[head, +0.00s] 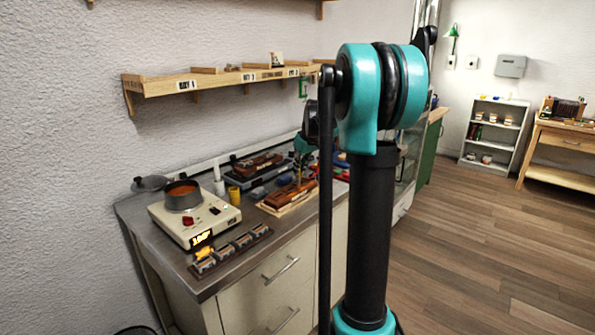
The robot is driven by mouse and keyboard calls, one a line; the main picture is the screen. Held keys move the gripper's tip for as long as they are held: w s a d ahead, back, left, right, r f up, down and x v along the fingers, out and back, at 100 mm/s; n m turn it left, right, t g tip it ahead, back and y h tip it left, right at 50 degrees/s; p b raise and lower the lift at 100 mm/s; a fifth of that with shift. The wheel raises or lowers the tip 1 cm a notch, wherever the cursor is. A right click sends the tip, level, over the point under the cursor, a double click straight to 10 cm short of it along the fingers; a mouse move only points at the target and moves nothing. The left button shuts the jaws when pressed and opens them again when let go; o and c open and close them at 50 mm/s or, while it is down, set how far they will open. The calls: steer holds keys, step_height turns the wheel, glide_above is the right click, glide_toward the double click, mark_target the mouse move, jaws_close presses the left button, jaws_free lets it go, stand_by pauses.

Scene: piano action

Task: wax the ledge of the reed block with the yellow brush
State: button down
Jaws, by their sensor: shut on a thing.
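My gripper (302,150) is partly hidden behind my arm, over the back right of the counter. It is shut on a thin upright brush (299,174), which looks yellowish but is small in this view. The brush hangs over a reddish-brown wooden block (287,194), likely the reed block, lying on a pale board (270,209). I cannot tell whether the bristles touch its ledge. A pot of orange wax (183,190) sits on a cream heater (193,228) at the counter's left.
A dark rack (253,240) with several small pieces, one with yellow on it, lies at the counter's front edge. A yellow cup (234,195), a white bottle (219,183) and a black tray (262,177) with another wooden block stand behind. A shelf (210,83) overhangs the counter.

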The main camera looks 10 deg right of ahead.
steer(key=shift+w+d+f, duration=0.1)
steer(key=shift+w+d, duration=0.5)
steer(key=shift+d, duration=0.25)
steer(key=shift+w+d, duration=0.1)
steer(key=shift+w+d, duration=0.9)
steer(key=shift+d, duration=0.3)
steer(key=shift+w+d, duration=0.95)
steer(key=shift+d, duration=0.3)
steer(key=shift+s+a+f, duration=0.15)
steer(key=shift+s+a, duration=0.85)
steer(key=shift+a, duration=0.25)
steer(key=shift+a, duration=0.1)
